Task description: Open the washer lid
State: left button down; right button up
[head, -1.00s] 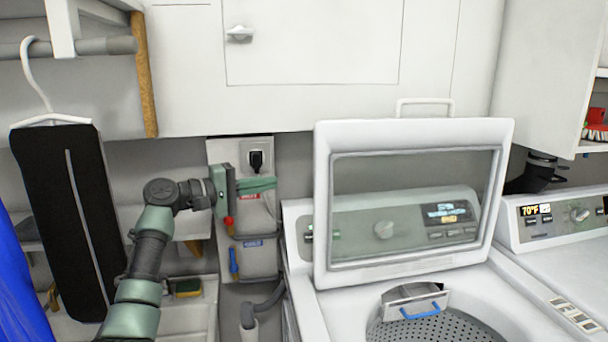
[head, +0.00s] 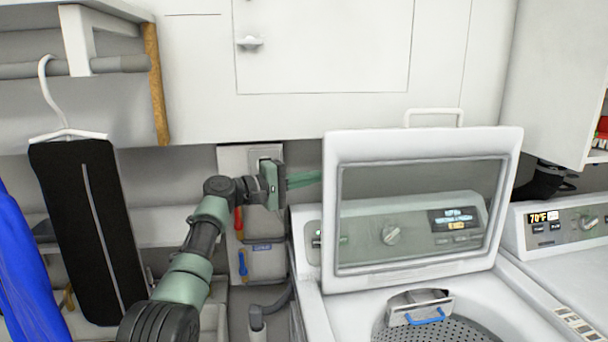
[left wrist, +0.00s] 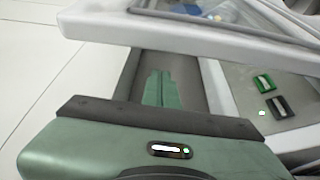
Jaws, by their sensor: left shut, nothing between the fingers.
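The washer lid (head: 333,205) stands raised, tilted up at the back of the open washer (head: 350,312). It is a white frame around a clear window, with a handle (head: 434,113) on its upper edge. My left gripper (head: 318,177) is shut and empty, its green fingertips at the lid's left edge. I cannot tell whether they touch it. In the left wrist view the shut fingers (left wrist: 162,90) point toward the gap below the lid's pale frame (left wrist: 190,38). My right gripper is not in view.
The washer's control panel (head: 462,232) shows through the lid window. A white cabinet (head: 320,45) hangs above. A second machine (head: 560,247) stands at the right. A black garment (head: 85,225) hangs at the left, beside blue cloth (head: 22,270).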

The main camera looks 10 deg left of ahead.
pick_arm(q)
jog(key=s+p, duration=0.1)
jog(key=s+d, duration=0.1)
jog(key=s, duration=0.1)
jog(key=shift+d+p, duration=0.1)
jog(key=shift+p, duration=0.25)
